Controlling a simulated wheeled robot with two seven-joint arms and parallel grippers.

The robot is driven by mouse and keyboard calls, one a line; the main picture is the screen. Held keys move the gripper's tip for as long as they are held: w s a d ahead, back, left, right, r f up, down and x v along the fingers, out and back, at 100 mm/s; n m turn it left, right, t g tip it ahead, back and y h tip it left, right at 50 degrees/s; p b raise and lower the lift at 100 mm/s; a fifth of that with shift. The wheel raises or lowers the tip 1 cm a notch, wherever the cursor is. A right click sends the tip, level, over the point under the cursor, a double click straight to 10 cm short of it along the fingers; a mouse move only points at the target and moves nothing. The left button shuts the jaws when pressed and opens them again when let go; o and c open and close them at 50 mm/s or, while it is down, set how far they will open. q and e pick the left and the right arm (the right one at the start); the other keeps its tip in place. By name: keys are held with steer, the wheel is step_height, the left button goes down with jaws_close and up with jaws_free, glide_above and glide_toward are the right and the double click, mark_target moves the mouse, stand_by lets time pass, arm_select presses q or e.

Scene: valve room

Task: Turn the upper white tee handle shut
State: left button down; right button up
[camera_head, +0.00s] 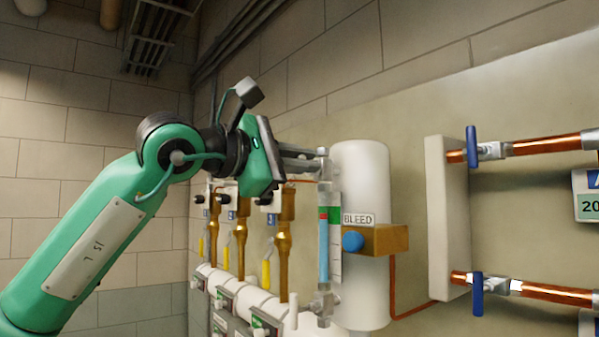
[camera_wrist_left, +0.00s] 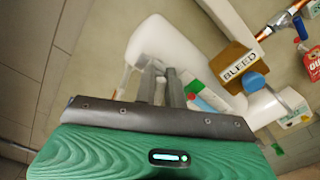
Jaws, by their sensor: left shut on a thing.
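My left gripper (camera_head: 308,160) reaches in from the left to the upper fitting (camera_head: 325,168) of the sight glass, beside a white vertical cylinder (camera_head: 362,200). Its jaws are shut on the upper white tee handle, which is mostly hidden by the fingers. My right gripper is not in view.
A brass block (camera_head: 385,240) with a blue knob (camera_head: 352,241) and a BLEED label is right of the sight glass. Brass valves with yellow levers (camera_head: 266,272) stand below my left wrist. Blue-handled copper pipes (camera_head: 545,145) are at right.

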arm_select(q)
steer(key=m, duration=0.1)
steer(key=m+b, duration=0.1)
steer(key=m, duration=0.1)
steer(key=shift+s+f, duration=0.1)
steer(key=shift+f, duration=0.25)
steer(key=shift+f+m+b, duration=0.2)
steer(key=shift+m+b, duration=0.25)
steer(key=shift+m, duration=0.85)
steer(key=shift+d, duration=0.1)
steer(key=c, duration=1.5)
jaws_free()
